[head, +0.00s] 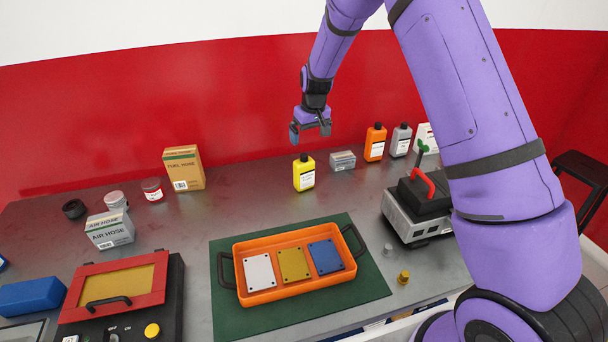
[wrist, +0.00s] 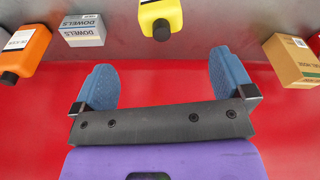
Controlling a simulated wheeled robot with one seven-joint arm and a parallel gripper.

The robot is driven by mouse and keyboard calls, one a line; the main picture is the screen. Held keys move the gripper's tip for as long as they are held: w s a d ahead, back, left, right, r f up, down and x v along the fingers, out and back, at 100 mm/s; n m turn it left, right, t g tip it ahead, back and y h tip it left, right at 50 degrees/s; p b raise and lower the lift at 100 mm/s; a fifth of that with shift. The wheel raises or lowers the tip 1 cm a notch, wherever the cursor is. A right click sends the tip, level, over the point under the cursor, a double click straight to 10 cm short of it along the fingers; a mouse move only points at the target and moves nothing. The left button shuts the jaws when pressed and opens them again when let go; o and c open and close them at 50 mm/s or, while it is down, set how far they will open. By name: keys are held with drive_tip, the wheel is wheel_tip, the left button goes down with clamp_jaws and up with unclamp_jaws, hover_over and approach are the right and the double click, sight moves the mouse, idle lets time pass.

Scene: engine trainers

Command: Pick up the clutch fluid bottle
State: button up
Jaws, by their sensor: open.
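Three bottles with black caps stand at the back of the bench: a yellow one (head: 304,175), an orange one (head: 375,144) and a grey one (head: 401,141). Their labels are too small to read, so I cannot tell which holds clutch fluid. My gripper (head: 310,130) is open and empty, above and apart from the yellow bottle. In the wrist view the yellow bottle (wrist: 161,14) is beyond the gap between my blue fingertips (wrist: 160,76). The orange bottle (wrist: 25,50) is at the left there.
A grey dowels box (head: 342,160) stands between the yellow and orange bottles. A fuel hose box (head: 184,168) is left of the yellow bottle. An orange tray (head: 240,246) on a green mat (head: 232,318) lies in front. Bare bench surrounds the yellow bottle.

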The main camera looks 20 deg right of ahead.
sight(304, 163)
drive_tip(key=f, duration=0.2)
drive_tip(key=w+f, duration=0.1)
drive_tip(key=f, duration=0.2)
drive_tip(key=w+f, duration=0.1)
drive_tip(key=f, duration=0.2)
drive_tip(key=shift+a+f, duration=0.15)
drive_tip(key=shift+a, duration=0.1)
drive_tip(key=shift+w+a+f, duration=0.1)
drive_tip(key=shift+w+f, duration=0.1)
drive_tip(key=shift+f, duration=0.65)
drive_tip(key=shift+w+d+f, duration=0.1)
drive_tip(key=shift+w+f, duration=0.15)
drive_tip(key=shift+f, duration=0.65)
drive_tip(key=shift+w+a+f, duration=0.1)
drive_tip(key=shift+w+f, duration=0.1)
drive_tip(key=shift+f, duration=0.65)
drive_tip(key=c, duration=1.1)
drive_tip(key=shift+r, duration=0.1)
drive_tip(key=shift+c, duration=0.2)
